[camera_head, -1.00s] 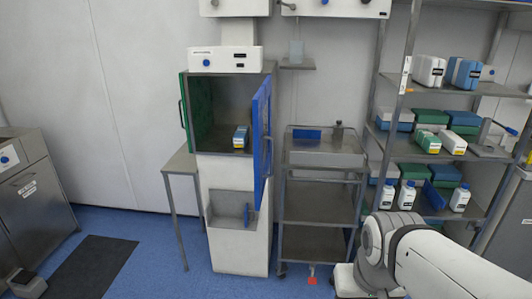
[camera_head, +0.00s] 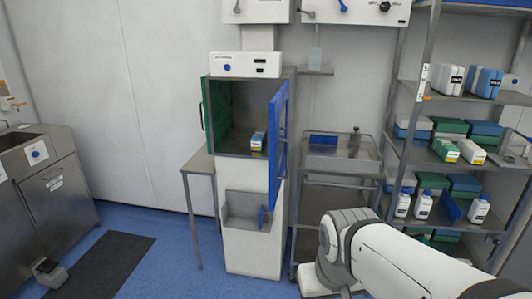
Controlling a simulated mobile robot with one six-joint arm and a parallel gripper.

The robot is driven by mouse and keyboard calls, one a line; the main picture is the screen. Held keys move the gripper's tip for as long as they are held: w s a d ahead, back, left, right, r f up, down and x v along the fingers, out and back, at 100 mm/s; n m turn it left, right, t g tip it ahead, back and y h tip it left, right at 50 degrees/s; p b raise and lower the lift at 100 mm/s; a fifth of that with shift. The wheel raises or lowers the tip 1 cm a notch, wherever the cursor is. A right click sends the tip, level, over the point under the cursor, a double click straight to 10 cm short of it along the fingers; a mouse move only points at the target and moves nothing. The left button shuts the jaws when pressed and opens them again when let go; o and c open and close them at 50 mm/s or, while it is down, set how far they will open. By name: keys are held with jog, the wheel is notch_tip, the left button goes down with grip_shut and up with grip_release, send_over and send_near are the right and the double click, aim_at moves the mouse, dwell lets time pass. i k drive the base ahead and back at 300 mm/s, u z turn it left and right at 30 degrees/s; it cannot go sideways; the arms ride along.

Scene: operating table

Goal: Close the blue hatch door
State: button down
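The blue hatch door (camera_head: 279,132) stands open on the right side of the hatch cabinet (camera_head: 252,250). It sticks out towards me and I see it nearly edge-on, with a dark handle on it. The cabinet opening shows a grey inside, and a small blue, white and yellow box (camera_head: 258,141) sits on its floor. A green door stands open on the cabinet's left side. My white arm reaches in from the lower right, in front of the trolley and shelf. My gripper is not visible in this view.
A steel trolley (camera_head: 343,160) stands right of the cabinet, close to the open door. A shelf rack with boxes and bottles (camera_head: 421,203) is further right. A small side table (camera_head: 197,166) stands left. Blue floor (camera_head: 180,262) is free in front.

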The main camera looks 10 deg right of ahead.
aim_at(279, 106)
jog(key=z, duration=0.05)
jog(key=i, duration=0.95)
jog(key=u, duration=0.05)
